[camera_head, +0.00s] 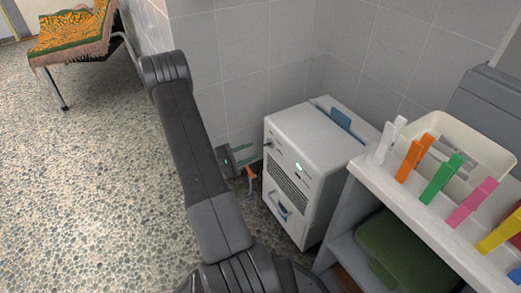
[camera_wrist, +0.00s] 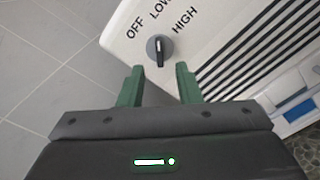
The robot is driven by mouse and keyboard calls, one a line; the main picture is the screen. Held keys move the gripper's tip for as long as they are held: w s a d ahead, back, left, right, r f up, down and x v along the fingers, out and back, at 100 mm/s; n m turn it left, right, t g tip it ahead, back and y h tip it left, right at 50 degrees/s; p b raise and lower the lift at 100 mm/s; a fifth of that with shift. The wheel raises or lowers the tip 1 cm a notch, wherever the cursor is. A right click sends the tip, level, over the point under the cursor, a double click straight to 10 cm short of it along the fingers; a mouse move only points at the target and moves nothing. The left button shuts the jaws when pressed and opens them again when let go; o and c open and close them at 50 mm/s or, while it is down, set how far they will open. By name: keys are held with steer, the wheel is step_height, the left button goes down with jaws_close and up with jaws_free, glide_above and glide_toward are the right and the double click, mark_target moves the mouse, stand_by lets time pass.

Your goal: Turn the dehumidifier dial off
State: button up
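The dehumidifier (camera_head: 322,137) is a white box standing on the floor against the tiled wall, with green lights on its front. Its dial (camera_wrist: 160,49) is a dark round knob on the white panel, with OFF, LOW and HIGH printed around it. The knob's pale mark points up, roughly towards LOW. My gripper (camera_wrist: 160,68) is open, with its two green fingers apart and nothing between them. The fingertips are just short of the dial, which lies ahead of the gap. In the head view my gripper (camera_head: 245,152) is left of the dehumidifier's front upper corner.
A white shelf (camera_head: 421,222) stands close on the right, with coloured pegs and a cream bin (camera_head: 488,147) on top and a green towel (camera_head: 398,250) below. A small orange-topped object (camera_head: 251,175) is near the dehumidifier. The pebbled floor (camera_head: 90,180) on the left is clear.

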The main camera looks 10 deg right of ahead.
mark_target(265, 145)
steer(key=shift+b+x, duration=0.55)
steer(key=shift+x, duration=2.1)
jaws_close()
